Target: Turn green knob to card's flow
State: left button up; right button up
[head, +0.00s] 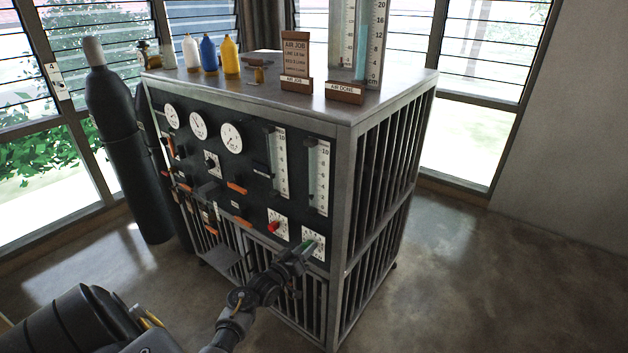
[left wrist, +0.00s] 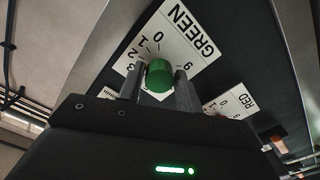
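The green knob (left wrist: 159,76) sits on a white dial plate marked GREEN (left wrist: 178,40) on the panel's lower right. In the head view this plate (head: 314,242) is partly behind my left gripper (head: 303,251). In the left wrist view the two fingers of my left gripper (left wrist: 161,84) stand on either side of the knob, very close to it; contact is unclear. The knob's pointer cannot be made out. The AIR JOB card (head: 296,50) stands on the cabinet top, its smaller lines too small to read surely. My right gripper is not in view.
The red knob (head: 273,227) is left of the green one. Two flow tubes (head: 318,178) and round gauges (head: 230,138) are above on the panel. An AIR DONE stand (head: 345,91), bottles (head: 209,54) and a dark cylinder (head: 125,150) are around. Floor at right is clear.

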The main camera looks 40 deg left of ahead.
pick_arm(q)
jog(key=o, duration=0.3)
jog(key=shift+o, duration=0.2)
jog(key=s+p, duration=0.3)
jog(key=s, duration=0.4)
jog(key=shift+p, duration=0.35)
jog(key=s+b, duration=0.2)
jog(key=s, duration=0.8)
jog(key=shift+s+d, duration=0.15)
jog(key=shift+s, duration=0.25)
